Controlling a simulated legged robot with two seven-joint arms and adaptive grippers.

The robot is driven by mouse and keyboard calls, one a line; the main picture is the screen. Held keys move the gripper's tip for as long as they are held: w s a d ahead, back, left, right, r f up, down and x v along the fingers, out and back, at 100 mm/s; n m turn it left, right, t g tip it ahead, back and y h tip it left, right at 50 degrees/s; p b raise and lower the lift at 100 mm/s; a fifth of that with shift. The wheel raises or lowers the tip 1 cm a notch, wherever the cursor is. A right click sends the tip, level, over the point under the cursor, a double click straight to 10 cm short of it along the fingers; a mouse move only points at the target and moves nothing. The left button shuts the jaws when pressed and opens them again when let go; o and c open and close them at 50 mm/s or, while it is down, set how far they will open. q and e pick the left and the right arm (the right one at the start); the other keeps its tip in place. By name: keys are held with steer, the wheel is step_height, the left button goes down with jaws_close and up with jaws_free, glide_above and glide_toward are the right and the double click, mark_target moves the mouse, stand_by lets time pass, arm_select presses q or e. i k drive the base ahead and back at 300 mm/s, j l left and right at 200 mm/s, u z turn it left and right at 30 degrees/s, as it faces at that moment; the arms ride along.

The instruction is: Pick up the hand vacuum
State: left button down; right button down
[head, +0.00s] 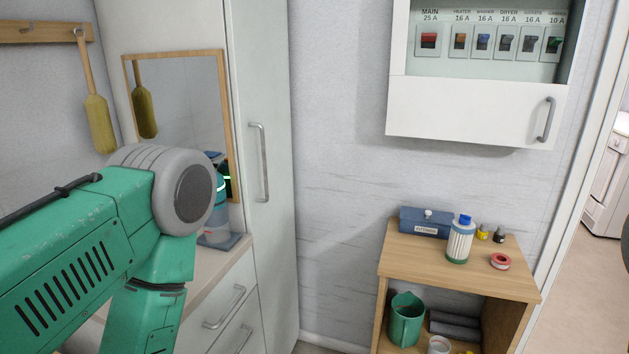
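Neither of my gripper's fingers shows in this view, left or right.
The counter (236,255) has drawers below and a tall cabinet (262,90) to its right. A wooden shelf unit (455,268) holds a blue box (426,222), a white bottle (460,240) and a green jug (405,318). A breaker box (470,105) hangs above.

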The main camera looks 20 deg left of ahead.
mark_target(218, 234)
steer(key=i+l+u, duration=0.1)
steer(key=u, duration=0.35)
steer(key=i+l+u, duration=0.15)
steer(key=u, duration=0.3)
steer(key=i+l+u, duration=0.1)
steer(key=l+u, duration=0.15)
steer(key=u, duration=0.2)
